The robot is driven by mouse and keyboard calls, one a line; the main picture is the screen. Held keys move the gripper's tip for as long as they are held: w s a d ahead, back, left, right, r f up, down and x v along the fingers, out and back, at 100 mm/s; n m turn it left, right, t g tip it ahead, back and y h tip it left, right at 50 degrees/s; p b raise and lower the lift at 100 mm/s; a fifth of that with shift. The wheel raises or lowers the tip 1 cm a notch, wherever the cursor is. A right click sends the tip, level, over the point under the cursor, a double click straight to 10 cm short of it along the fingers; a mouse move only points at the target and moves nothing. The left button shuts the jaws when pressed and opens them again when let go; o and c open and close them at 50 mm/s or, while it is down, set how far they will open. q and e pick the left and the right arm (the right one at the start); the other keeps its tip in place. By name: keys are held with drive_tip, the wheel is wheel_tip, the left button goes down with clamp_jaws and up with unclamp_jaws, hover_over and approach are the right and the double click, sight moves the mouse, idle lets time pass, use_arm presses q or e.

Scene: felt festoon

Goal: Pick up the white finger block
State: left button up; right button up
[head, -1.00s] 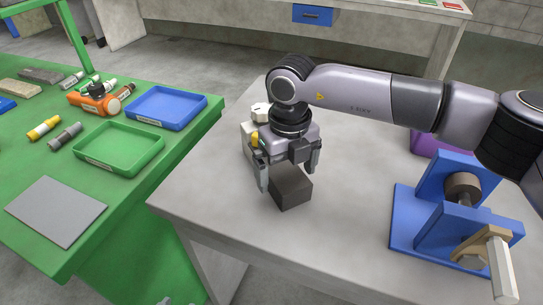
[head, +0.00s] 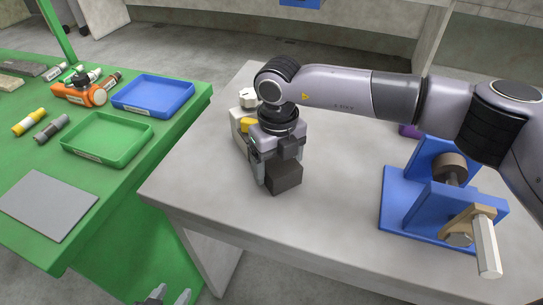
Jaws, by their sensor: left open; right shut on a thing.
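My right gripper (head: 275,172) reaches down over the grey table and is shut on a dark grey block (head: 285,178). The block is at or near the tabletop; I cannot tell whether it touches. It looks dark, not white. Behind the gripper stands a cream-white object (head: 238,122) with a white knob on top and a yellow part, partly hidden by my wrist. I cannot tell which thing is the white finger block. My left gripper (head: 168,298) shows at the bottom edge, open and empty, below the tabletop level.
A blue fixture (head: 400,205) with a shaft and a white hexagonal handle (head: 487,247) stands at the right. The green table (head: 110,215) holds a green tray (head: 70,150), a blue tray (head: 120,105), a grey plate (head: 48,205) and markers. The grey table's front left is clear.

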use_arm(q)
drive_tip(key=shift+f+b, duration=0.55)
use_arm(e)
wheel_tip(320, 180, up, 20)
